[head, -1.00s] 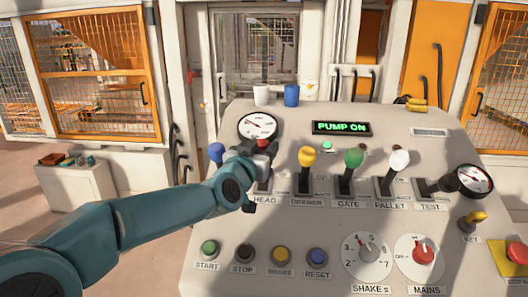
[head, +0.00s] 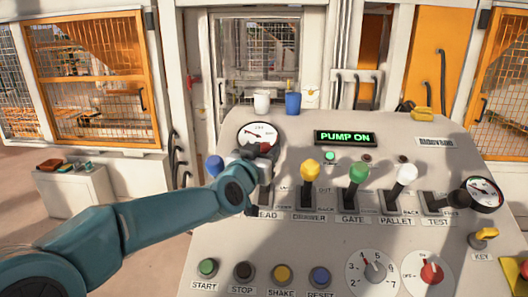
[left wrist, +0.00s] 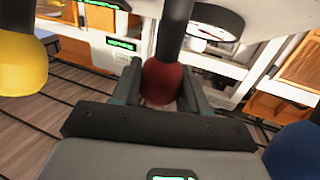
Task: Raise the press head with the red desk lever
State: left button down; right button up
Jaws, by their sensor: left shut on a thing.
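The press head itself cannot be made out. My right gripper is not in view.
Levers with yellow (head: 309,169), green (head: 358,172) and white (head: 406,173) knobs stand to the right. A blue knob (head: 214,165) is close on the left. A round gauge (head: 259,133) is just behind the gripper. The display (head: 345,137) reads PUMP ON.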

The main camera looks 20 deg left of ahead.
pick_arm(q)
jog(key=shift+a+r, duration=0.15)
jog(key=shift+r, duration=0.25)
jog(key=c, duration=0.6)
grip_release()
jog(key=shift+c, duration=0.2)
jog(key=shift+o, duration=0.2)
jog(key=shift+f, duration=0.2)
jog(key=shift+s, duration=0.1)
jog(key=shift+s+f, duration=0.1)
jog(key=shift+s, duration=0.25)
jog(key=s+b, duration=0.2)
jog(key=s, duration=1.3)
jog(key=shift+s, duration=0.2)
